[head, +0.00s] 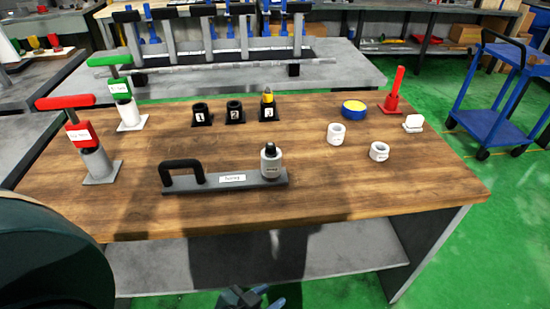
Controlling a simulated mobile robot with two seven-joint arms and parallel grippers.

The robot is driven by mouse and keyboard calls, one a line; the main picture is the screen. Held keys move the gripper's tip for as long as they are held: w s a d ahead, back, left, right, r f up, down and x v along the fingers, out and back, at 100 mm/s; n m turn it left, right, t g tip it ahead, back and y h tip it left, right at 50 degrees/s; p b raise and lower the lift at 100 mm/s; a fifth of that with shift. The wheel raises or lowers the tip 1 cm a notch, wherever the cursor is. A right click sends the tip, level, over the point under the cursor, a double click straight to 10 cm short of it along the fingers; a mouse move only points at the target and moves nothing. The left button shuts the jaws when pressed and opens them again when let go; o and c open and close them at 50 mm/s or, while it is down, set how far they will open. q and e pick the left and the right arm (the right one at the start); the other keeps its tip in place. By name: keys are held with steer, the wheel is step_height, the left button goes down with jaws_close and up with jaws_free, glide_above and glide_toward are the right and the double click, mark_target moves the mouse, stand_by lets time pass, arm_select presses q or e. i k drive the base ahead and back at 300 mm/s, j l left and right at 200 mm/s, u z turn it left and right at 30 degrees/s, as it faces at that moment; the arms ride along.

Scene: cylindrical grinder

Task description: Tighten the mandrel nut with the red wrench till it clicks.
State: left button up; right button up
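The red wrench (80,134) stands at the left end of the wooden table, its red T-handle on top and its lower end in a grey holder (101,172). A dark fixture (232,182) with a black handle lies near the front edge. A grey bottle-shaped part (271,163) with a black top stands upright at its right end. I cannot tell which part is the mandrel nut. My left gripper (243,299) is low at the bottom edge, in front of the table and away from the wrench; its fingers are too cut off to read. My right gripper is not in view.
A green wrench (119,89) stands behind the red one. Numbered black stands (234,112) line the back. The table's front right is clear.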

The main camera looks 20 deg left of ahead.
mark_target(82, 134)
steer(key=j+u, duration=0.15)
steer(key=u, duration=1.9)
